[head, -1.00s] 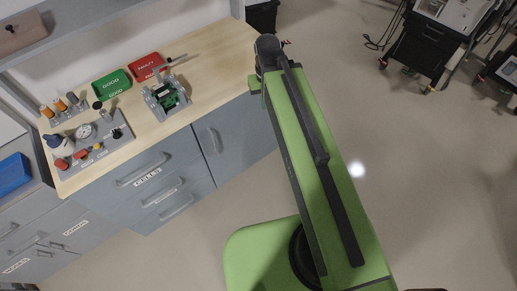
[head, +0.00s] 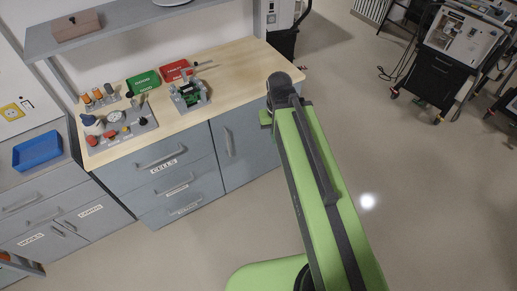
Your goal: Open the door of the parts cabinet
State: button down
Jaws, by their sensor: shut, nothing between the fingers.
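A grey cabinet door (head: 248,140) with a vertical bar handle (head: 228,141) is under the right part of the wooden bench in the head view. It looks closed. I read no label on it, so I cannot tell for sure that it is the parts cabinet. My green arm (head: 320,190) stretches from the bottom of the picture up to the bench's right end, passing in front of the area right of the door. My gripper does not show; the far end of the arm hides it.
Left of the door are grey drawers (head: 165,180), the top one labelled CELLS. The wooden bench top (head: 240,82) holds a green tray (head: 143,81), a red tray (head: 176,70) and fixtures. A blue tray (head: 37,151) sits further left. Ventilator carts stand upper right. Floor before the drawers is clear.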

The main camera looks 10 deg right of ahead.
aim_at(244, 151)
jog(key=u, duration=0.05)
jog(key=i, duration=0.9)
jog(key=u, duration=0.25)
jog(key=k, duration=1.1)
jog(key=u, duration=0.85)
jog(key=i, duration=0.9)
jog(key=u, duration=0.65)
